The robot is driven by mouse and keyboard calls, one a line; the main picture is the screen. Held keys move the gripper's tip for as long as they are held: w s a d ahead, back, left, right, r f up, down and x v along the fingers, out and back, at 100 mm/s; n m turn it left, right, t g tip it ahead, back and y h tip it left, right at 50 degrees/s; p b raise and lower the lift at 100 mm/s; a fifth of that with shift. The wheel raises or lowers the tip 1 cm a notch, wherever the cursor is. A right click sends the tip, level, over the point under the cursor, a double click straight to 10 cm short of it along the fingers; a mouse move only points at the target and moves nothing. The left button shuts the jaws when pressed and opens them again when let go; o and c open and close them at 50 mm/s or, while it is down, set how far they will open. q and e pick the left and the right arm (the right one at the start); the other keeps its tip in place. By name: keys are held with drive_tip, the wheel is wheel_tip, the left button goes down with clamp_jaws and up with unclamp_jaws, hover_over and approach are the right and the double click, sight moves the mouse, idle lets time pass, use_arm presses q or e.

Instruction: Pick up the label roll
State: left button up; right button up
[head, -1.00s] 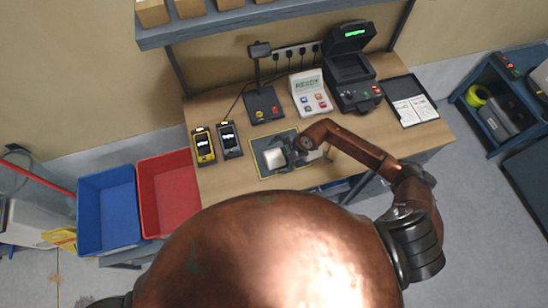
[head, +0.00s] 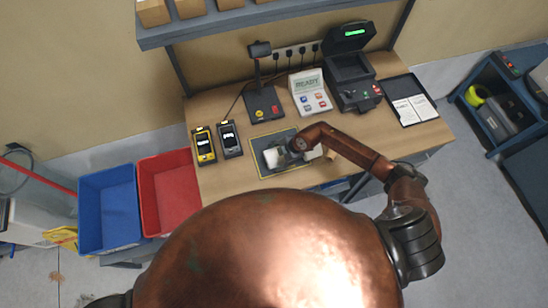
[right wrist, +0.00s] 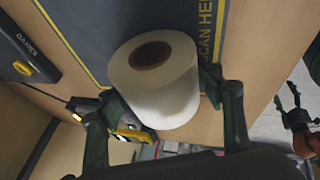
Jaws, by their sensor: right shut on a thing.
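The label roll (right wrist: 165,92) is white with a brown core. In the right wrist view it sits between the two fingers of my right gripper (right wrist: 160,97), which is shut on its sides. In the head view the roll (head: 273,157) is over the dark scan mat (head: 263,171), partly hidden by my right gripper (head: 288,152). I cannot tell whether the roll touches the mat. A dark gripper, apparently my left (right wrist: 287,102), shows at the right edge of the wrist view with its fingers apart, away from the roll.
Two handheld devices, yellow (head: 204,146) and dark (head: 231,139), lie left of the mat. A scanner stand (head: 263,104), a READY panel (head: 310,92) and a black printer (head: 354,82) stand behind. Blue (head: 108,209) and red (head: 168,193) bins are left of the table.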

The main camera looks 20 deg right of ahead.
drive_tip(key=c, duration=0.5)
drive_tip(key=shift+r, duration=0.15)
